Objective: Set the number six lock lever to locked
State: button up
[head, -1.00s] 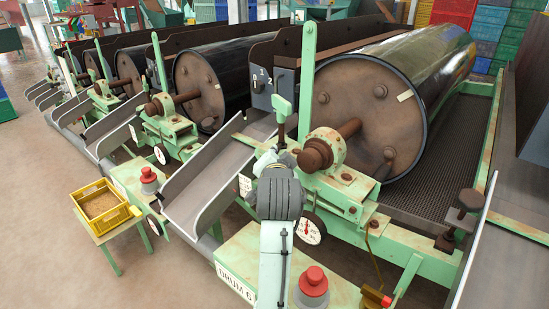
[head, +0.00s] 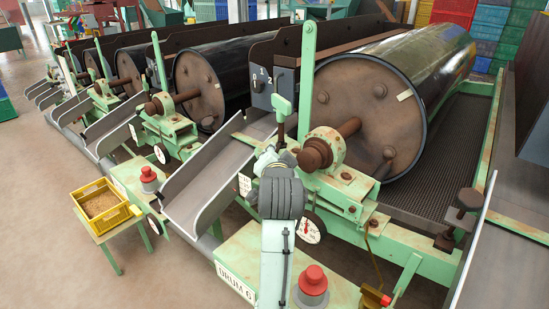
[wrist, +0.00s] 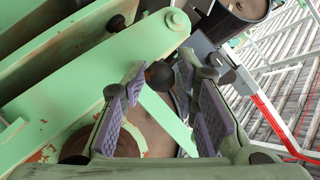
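The drum 6 station carries a plate reading "DRUM 6" (head: 233,283). A short lever with a pale green paddle top (head: 281,108) stands beside its drum shaft. A tall green upright bar (head: 308,75) stands just behind it. No lock marking is readable, so I cannot tell which part is the lock lever. My gripper (head: 268,158) is just below and left of the paddle lever in the head view. In the wrist view my gripper (wrist: 160,78) is open, its purple pads apart. A dark round knob (wrist: 159,75) shows between the fingertips; contact is unclear.
The large drum (head: 370,110) and its green frame lie right of my gripper. A grey chute (head: 215,180) is on the left. A red button (head: 313,277) sits on the front box. A yellow crate (head: 103,203) stands on a small table at left.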

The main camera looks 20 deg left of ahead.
jog(key=v, duration=0.8)
jog(key=shift+c, duration=0.2)
